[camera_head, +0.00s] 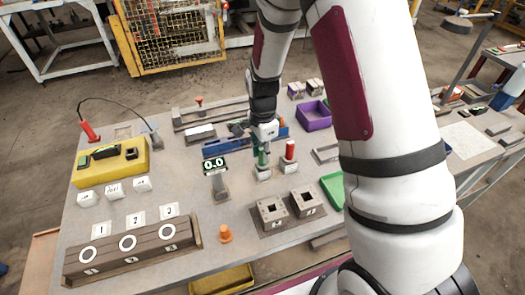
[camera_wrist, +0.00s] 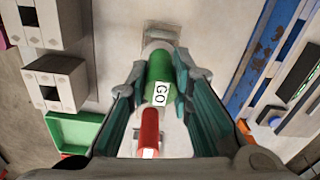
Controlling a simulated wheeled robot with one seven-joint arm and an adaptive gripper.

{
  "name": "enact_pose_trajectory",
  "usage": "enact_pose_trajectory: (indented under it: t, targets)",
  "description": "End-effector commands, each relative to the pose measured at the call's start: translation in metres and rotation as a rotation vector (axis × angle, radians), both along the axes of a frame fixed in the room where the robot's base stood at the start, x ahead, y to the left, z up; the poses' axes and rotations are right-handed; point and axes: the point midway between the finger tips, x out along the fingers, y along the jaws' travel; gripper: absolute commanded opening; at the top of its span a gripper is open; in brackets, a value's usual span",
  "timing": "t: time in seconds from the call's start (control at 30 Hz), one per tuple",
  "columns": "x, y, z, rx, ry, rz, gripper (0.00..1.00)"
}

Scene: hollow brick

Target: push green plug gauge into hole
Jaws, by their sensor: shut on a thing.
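The green plug gauge (camera_head: 263,159) stands upright at its small pale block (camera_head: 263,174). In the wrist view the green plug gauge (camera_wrist: 159,72) shows a white "GO" label. My gripper (camera_head: 264,143) is shut on it, one finger on each side; I cannot tell whether its lower end still sits in the block. The red plug gauge (camera_head: 290,151) stands upright just to the right, in a similar block, and shows in the wrist view (camera_wrist: 149,128). Two grey blocks with square holes, the left block (camera_head: 270,213) and the right block (camera_head: 304,203), stand nearer the front edge.
A display reading 0.0 (camera_head: 214,164) stands left of the gauges. A blue rail (camera_head: 235,143) and a purple bin (camera_head: 314,115) lie behind. Bare table shows between gauges and hollow blocks.

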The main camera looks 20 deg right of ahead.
Motion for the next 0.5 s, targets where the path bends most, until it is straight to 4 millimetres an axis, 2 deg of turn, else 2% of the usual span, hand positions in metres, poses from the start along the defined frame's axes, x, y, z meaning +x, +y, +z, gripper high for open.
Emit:
enact_pose_trajectory:
  t: [0.17, 0.2, 0.3, 0.5]
  targets:
    - [0.0000, 0.0000, 0.0002, 0.000, 0.000, 0.000, 0.00]
    - [0.0000, 0.0000, 0.0002, 0.000, 0.000, 0.000, 0.25]
    - [0.0001, 0.0000, 0.0002, 0.000, 0.000, 0.000, 0.44]
    - [0.0000, 0.0000, 0.0002, 0.000, 0.000, 0.000, 0.44]
